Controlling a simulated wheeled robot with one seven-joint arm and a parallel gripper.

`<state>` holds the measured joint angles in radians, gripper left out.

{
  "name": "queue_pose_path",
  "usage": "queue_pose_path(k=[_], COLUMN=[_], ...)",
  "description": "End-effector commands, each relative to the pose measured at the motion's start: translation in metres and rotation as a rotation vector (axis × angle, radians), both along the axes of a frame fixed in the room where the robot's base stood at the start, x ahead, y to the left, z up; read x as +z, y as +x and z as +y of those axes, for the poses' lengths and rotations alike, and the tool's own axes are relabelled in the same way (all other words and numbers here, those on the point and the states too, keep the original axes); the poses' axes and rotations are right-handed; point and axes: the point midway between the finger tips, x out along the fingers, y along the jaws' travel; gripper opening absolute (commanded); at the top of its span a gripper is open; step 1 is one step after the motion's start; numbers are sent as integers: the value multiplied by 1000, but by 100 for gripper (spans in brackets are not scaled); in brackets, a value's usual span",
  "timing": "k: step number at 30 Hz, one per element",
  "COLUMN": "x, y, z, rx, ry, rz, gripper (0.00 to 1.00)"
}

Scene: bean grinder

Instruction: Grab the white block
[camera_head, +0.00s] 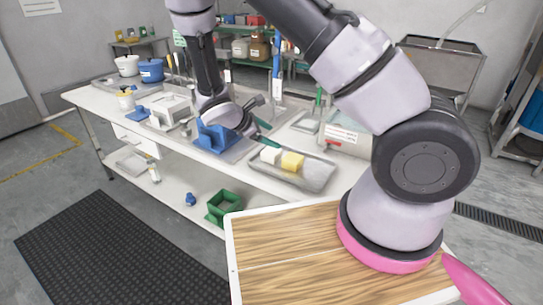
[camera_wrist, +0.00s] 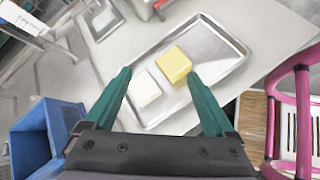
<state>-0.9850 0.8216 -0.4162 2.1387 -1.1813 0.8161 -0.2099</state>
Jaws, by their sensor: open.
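The white block (camera_head: 270,154) sits on a shallow metal tray (camera_head: 316,178) on the white bench, to the left of a yellow block (camera_head: 292,161). In the wrist view the white block (camera_wrist: 146,89) lies ahead of my gripper (camera_wrist: 157,75), between the lines of its two green fingers and nearer the left one. The yellow block (camera_wrist: 174,65) is close beside it, up and to the right. My gripper (camera_head: 263,134) is open and empty, just behind and left of the white block in the head view. Whether the fingers are level with the block is hard to tell.
A blue open box (camera_head: 212,137) stands left of the tray, and it also shows at the lower left of the wrist view (camera_wrist: 35,145). The tray has a raised rim (camera_wrist: 215,25). Its right part is bare. A green open box (camera_head: 224,206) is on the lower shelf.

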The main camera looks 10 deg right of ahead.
Motion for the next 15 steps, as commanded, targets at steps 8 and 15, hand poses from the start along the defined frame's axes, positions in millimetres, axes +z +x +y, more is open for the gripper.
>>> queue_pose_path(k=[8,15], x=[-67,-93], y=[13,18], z=[29,42], rx=[390,555], ry=[-321,-460], rz=[112,158], gripper=[89,89])
